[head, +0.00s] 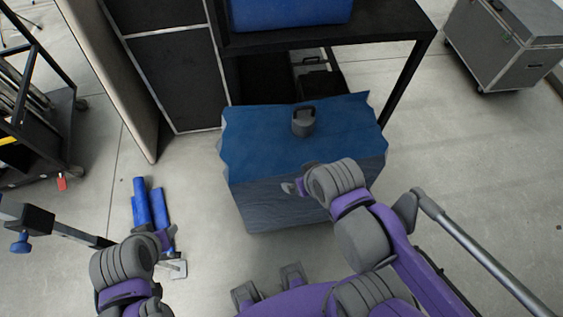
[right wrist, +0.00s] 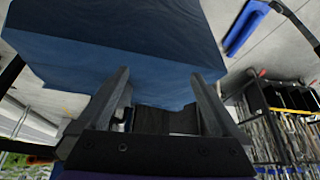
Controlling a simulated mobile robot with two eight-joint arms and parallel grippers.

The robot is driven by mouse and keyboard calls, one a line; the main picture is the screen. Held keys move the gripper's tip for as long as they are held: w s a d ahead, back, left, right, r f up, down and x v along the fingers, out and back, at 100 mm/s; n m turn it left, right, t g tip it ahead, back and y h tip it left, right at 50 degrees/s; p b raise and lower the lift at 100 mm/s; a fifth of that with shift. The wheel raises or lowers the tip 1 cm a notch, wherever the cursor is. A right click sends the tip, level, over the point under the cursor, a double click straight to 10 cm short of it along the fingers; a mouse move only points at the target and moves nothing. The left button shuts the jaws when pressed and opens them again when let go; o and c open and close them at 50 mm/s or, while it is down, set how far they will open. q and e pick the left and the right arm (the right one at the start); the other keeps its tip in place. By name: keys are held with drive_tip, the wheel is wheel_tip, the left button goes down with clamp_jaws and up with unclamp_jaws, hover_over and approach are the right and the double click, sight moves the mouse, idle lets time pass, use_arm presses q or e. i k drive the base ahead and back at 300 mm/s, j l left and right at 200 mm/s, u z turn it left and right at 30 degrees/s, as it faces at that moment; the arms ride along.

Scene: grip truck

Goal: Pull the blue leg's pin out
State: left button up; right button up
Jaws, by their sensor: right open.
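The blue leg (head: 142,203) is at the left in the head view, a group of blue tubes with a pale foot plate (head: 178,268) on the floor. I cannot make out its pin. My left gripper (head: 168,238) is at the lower part of the blue tubes, partly hidden by its own arm; I cannot tell whether it touches them. My right gripper (head: 291,187) is in front of a blue-topped box (head: 260,140). In the right wrist view its two fingers (right wrist: 163,85) are apart with nothing held between them, the box behind them.
A dark padlock-shaped weight (head: 303,122) sits on the box. A black table (head: 390,35) stands behind it. A dark bar with a blue knob (head: 20,243) reaches in at the left. A grey case (head: 500,50) is at the back right.

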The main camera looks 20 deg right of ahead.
sight(21, 246)
drive_tip(key=u, duration=1.95)
